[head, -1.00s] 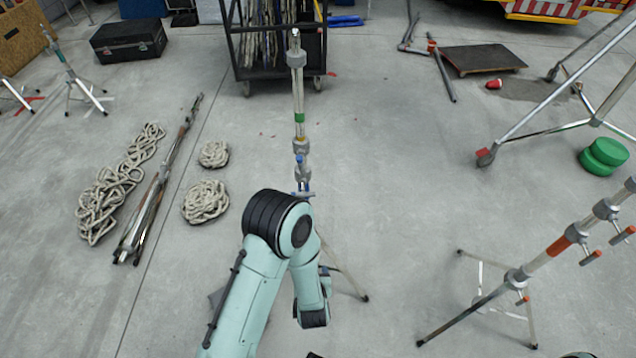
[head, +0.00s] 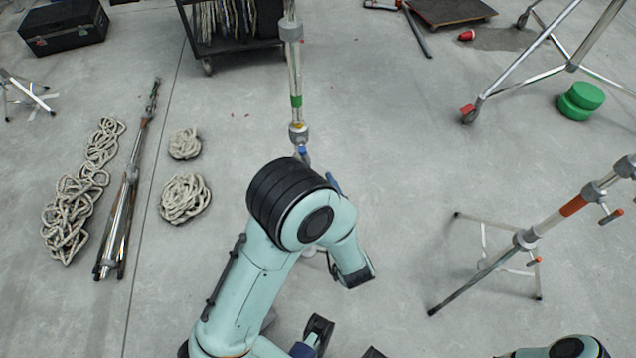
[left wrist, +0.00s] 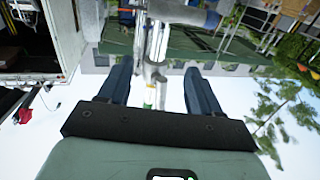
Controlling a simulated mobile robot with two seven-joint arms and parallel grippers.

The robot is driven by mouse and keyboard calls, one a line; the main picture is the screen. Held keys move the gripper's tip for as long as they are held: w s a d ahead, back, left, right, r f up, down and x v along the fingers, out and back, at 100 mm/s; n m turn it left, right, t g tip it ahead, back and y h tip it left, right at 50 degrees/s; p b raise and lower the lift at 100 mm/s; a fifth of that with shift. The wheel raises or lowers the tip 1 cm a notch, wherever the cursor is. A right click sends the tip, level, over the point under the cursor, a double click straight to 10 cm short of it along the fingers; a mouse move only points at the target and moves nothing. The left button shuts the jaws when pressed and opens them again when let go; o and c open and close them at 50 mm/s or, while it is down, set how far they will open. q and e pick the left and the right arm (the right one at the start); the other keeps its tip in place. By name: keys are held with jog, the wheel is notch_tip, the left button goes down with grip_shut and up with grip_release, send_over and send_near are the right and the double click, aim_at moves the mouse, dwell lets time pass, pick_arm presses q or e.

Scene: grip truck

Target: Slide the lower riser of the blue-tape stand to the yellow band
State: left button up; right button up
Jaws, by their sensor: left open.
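The blue-tape stand (head: 294,75) stands upright ahead of me. Its pole carries a green band (head: 296,101) and, below it, a small yellow band (head: 299,125) just above a grey collar (head: 298,135). Blue tape (head: 303,151) shows just under this collar. My left arm hides the stand's lower part in the head view. In the left wrist view, turned upside down, my left gripper (left wrist: 157,69) is open, with the pole and a collar (left wrist: 154,72) showing between its fingers. I cannot tell how deep they sit. My right gripper cannot be made out clearly.
Another stand (head: 573,206) with an orange-red band is at the right. Rope coils (head: 185,198) and folded stands (head: 127,190) lie at the left. A dark cart (head: 232,50) stands behind. Green discs (head: 579,101) lie at far right. The floor right of the pole is clear.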

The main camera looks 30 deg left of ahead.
aim_at(299, 104)
pick_arm(q)
jog(key=x, duration=1.3)
pick_arm(e)
jog(key=shift+s+r, duration=0.1)
jog(key=shift+d, duration=0.1)
pick_arm(q)
jog(key=shift+c, duration=0.3)
grip_shut()
jog(key=shift+w+r+p, duration=0.1)
jog(key=shift+r+p, duration=1.3)
jog(key=shift+r, duration=0.2)
jog(key=shift+r+p, duration=1.15)
jog(key=shift+r, duration=0.4)
jog(key=shift+r+p, duration=1.8)
jog(key=shift+r, duration=0.7)
jog(key=shift+r+p, duration=1.55)
jog(key=shift+r, duration=0.9)
pick_arm(e)
jog(key=w+r, duration=0.3)
jog(key=r, duration=0.8)
jog(key=shift+r, duration=0.4)
